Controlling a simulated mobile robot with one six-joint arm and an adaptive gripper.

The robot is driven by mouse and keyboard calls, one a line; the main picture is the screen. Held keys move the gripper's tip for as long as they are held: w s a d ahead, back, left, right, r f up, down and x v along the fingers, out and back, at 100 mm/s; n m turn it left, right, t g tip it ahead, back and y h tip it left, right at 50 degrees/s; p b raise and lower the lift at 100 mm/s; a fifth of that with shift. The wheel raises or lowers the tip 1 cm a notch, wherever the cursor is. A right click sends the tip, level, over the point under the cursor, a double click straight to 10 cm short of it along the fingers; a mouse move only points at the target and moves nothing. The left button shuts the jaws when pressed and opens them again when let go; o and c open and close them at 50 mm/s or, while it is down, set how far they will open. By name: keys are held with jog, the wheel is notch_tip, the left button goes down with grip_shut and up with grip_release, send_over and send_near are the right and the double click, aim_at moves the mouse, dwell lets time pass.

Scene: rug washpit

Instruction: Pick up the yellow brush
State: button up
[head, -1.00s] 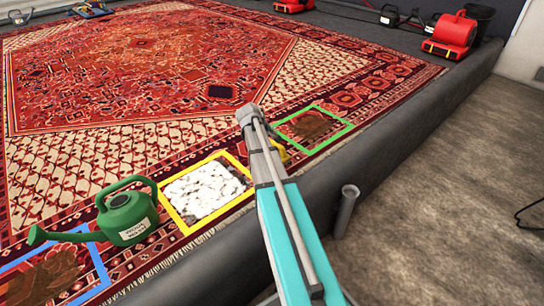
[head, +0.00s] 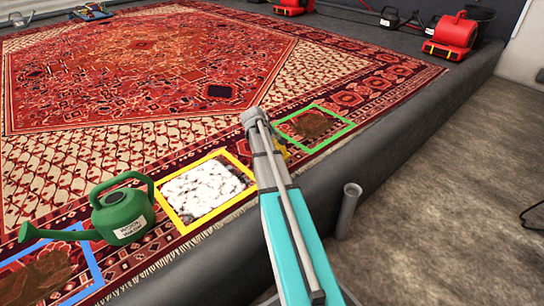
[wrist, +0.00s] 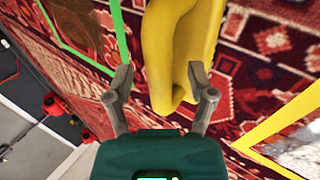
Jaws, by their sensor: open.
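The yellow brush (wrist: 181,50) fills the upper middle of the wrist view, over the patterned rug. Its lower end lies between the fingertips of my gripper (wrist: 160,75), which are apart. The right fingertip is close to the brush; I cannot tell whether it touches. The left one has a gap to it. In the head view only a small yellow bit of the brush (head: 284,152) shows beside my arm, near the green frame. The rest is hidden by the arm, and my gripper's fingers do not show there.
A green frame (head: 331,146) surrounds a brown stain on the rug (head: 110,150). A yellow frame (head: 247,167) surrounds a white patch. A green watering can (head: 124,214) stands near a blue frame (head: 94,262). A dark raised border (head: 400,150) runs along the rug. Red blowers (head: 460,35) stand far off.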

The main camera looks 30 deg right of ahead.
jog(key=shift+d+f, duration=0.2)
jog(key=shift+f, duration=0.1)
jog(key=shift+c, duration=0.2)
grip_shut()
dwell(0.4)
